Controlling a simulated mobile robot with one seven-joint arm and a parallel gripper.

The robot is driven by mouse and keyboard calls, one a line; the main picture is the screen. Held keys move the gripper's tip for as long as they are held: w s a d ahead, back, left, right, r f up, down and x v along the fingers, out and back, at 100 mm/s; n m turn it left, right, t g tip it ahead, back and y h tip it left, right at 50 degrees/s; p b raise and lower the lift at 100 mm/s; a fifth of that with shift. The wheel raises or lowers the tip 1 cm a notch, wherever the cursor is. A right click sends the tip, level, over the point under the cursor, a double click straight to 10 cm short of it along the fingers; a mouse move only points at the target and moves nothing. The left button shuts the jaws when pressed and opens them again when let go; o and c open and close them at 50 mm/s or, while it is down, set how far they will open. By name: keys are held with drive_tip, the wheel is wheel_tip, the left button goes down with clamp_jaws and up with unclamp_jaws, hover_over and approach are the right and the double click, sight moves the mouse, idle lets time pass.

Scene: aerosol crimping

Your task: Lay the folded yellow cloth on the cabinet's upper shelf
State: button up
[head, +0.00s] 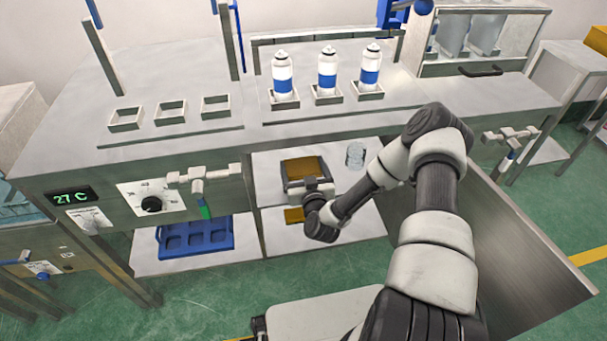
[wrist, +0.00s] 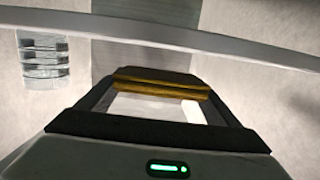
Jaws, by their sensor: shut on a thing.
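The folded yellow cloth (head: 304,168) is between the fingers of my gripper (head: 303,180), inside the open cabinet below the bench. In the wrist view my gripper (wrist: 155,90) is shut on the cloth (wrist: 155,80), which lies across between the fingertips. The cloth is over the pale upper shelf (head: 265,168); I cannot tell whether it touches the shelf. A clear jar (head: 355,155) stands to its right, and shows at the left of the wrist view (wrist: 45,62). Another yellow piece (head: 294,215) shows lower down, partly hidden by my wrist.
The cabinet door (head: 510,220) stands open at the right. The cabinet's lower shelf (head: 345,228) is mostly clear. A blue rack (head: 195,237) sits in the bay to the left. Several spray cans (head: 327,78) stand in holders on the bench above.

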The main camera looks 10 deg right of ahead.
sight(303, 174)
drive_tip(key=shift+f+b, duration=0.45)
drive_tip(key=shift+f, duration=1.15)
drive_tip(key=shift+f, duration=0.15)
drive_tip(key=o, duration=1)
drive_tip(key=shift+s+r, duration=0.1)
drive_tip(key=shift+r, duration=0.1)
drive_tip(key=s+p, duration=0.1)
drive_tip(key=s, duration=0.3)
drive_tip(key=s+r+p, duration=0.1)
drive_tip(key=s, duration=0.2)
drive_tip(key=s+p, duration=0.1)
drive_tip(key=s, duration=0.3)
drive_tip(key=shift+s+r, duration=0.3)
drive_tip(key=shift+r, duration=0.05)
